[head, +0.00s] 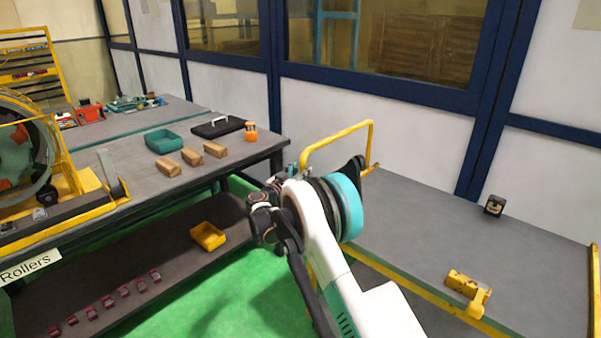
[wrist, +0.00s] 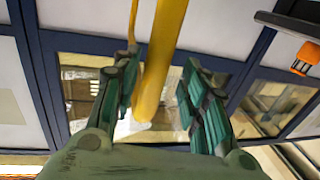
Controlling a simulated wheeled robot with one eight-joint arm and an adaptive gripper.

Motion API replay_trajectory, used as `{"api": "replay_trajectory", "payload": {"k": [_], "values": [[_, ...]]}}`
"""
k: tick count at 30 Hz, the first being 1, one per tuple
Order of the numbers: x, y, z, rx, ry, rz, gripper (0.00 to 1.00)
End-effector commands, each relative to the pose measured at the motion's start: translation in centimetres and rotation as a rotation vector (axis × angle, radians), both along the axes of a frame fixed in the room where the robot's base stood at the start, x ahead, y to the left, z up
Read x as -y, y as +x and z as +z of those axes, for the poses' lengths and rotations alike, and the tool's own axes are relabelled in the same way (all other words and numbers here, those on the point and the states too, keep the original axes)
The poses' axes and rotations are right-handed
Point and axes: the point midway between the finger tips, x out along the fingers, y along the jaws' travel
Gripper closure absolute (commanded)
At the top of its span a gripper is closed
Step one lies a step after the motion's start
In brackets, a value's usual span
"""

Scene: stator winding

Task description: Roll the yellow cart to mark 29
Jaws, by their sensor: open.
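The yellow cart appears to be the grey deck (head: 410,220) with yellow edges at the right in the head view. Its yellow tubular handle (head: 345,132) rises at the deck's left end. My gripper (head: 284,178) is beside the handle's near left part, partly hidden by my own wrist. In the wrist view, the open green fingers (wrist: 158,95) stand on either side of a yellow bar (wrist: 162,50), with gaps visible to both. Whether the bar is fully between the fingertips in depth is unclear. Mark 29 is not seen.
A yellow device (head: 468,288) and a small black device (head: 494,206) sit on the deck. At left is a workbench (head: 120,170) with wooden blocks (head: 190,156), a teal tray (head: 163,141) and an orange item (head: 250,132). Green floor (head: 235,285) shows between bench and cart.

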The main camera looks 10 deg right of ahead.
Motion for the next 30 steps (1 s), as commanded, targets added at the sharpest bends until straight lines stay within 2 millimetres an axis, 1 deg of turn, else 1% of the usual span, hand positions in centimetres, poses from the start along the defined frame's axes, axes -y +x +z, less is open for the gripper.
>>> {"api": "replay_trajectory", "payload": {"k": [1,9,15,21,30], "values": [[-0.7,-0.6,0.0,0.0,0.0,0.003,0.6],[-4.5,-4.6,0.0,0.0,0.0,0.005,0.6],[-6.6,-6.9,0.0,0.0,0.0,0.003,0.6],[-7.5,-7.9,0.0,0.0,0.001,0.003,0.6],[-7.5,-7.9,0.0,-0.001,0.001,0.003,0.6]]}}
